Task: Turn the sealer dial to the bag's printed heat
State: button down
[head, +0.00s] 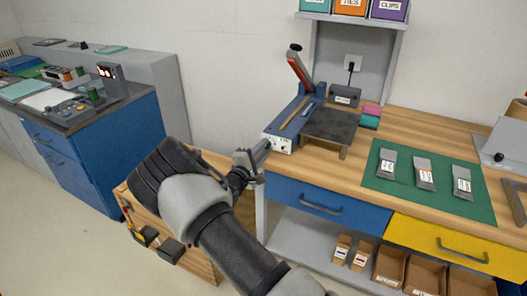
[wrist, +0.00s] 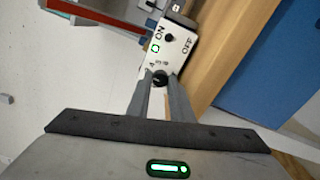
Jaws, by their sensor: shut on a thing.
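The blue sealer (head: 303,112) with a raised red-handled lever stands on the wooden bench. Its white control panel (head: 279,143) faces my gripper (head: 262,150). In the wrist view the panel (wrist: 172,42) carries ON and OFF marks, and my two fingertips (wrist: 160,82) close around the black dial (wrist: 159,76). The fingers hide part of the dial, and its small scale marks are too fine to read. Three grey bags, left (head: 387,163), middle (head: 424,174) and right (head: 462,181), lie on the green mat (head: 405,198). Their labels are too small to read.
A dark plate (head: 330,124) sits beside the sealer, with pink and green blocks (head: 370,115) near it. A grey slanted device (head: 503,143) stands at the right. Blue (head: 327,203) and yellow (head: 440,243) drawers are below the bench top. A blue cabinet (head: 110,150) stands left.

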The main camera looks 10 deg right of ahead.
dwell(0.3)
jog(key=c, duration=1.6)
grip_release()
jog(key=shift+s+f, duration=0.1)
jog(key=shift+f, duration=0.1)
